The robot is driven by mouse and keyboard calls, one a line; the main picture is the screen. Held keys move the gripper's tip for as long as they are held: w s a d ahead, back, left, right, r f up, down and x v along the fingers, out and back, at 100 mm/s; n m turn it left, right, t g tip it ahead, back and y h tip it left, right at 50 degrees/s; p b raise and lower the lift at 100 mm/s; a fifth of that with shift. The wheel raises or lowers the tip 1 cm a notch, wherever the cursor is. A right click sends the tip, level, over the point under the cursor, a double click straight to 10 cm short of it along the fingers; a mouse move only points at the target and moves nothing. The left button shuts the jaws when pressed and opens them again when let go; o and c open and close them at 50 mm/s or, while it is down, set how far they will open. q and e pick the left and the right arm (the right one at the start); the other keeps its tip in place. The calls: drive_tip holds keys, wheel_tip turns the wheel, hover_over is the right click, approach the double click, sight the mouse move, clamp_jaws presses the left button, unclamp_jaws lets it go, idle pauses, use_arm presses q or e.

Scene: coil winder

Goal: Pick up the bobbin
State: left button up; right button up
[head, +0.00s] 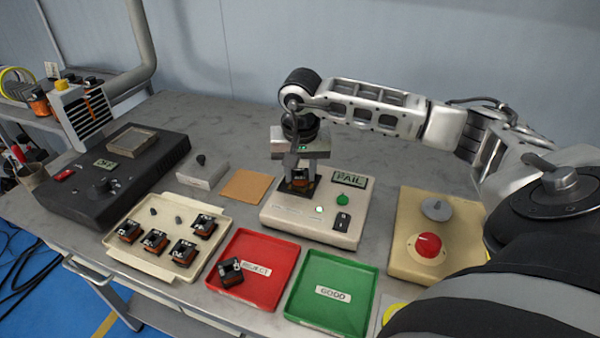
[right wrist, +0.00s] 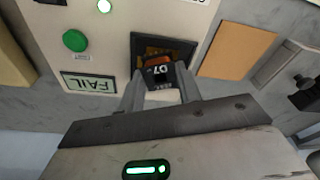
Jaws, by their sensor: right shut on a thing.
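A bobbin (head: 300,177) with orange winding and a black top sits at the dark square socket of the cream tester. In the right wrist view the bobbin (right wrist: 161,72) carries the mark 07 and lies between the fingertips. My right gripper (head: 301,165) reaches straight down over the socket and is shut on this bobbin. It also shows in the right wrist view (right wrist: 163,88). I cannot tell whether the bobbin is clear of the socket (right wrist: 185,45). The tester's display (head: 348,179) reads FAIL. My left gripper is not in view.
A cream tray (head: 130,257) holds several bobbins. A red REJECT tray (head: 285,258) holds one bobbin. A green GOOD tray (head: 312,312) is empty. A beige box with a red knob (head: 428,244) stands right of the tester. A brown pad (head: 247,186) lies left of it.

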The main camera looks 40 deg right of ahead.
drive_tip(key=shift+r, duration=0.5)
wheel_tip(320, 180, up, 3)
drive_tip(key=shift+s+a+f+b, duration=0.1)
drive_tip(key=shift+a+f+b, duration=0.05)
drive_tip(key=shift+b, duration=0.3)
drive_tip(key=s+a+r, duration=0.9)
drive_tip(key=a, duration=0.1)
drive_tip(key=shift+a+r, duration=0.15)
drive_tip(key=shift+r, duration=0.05)
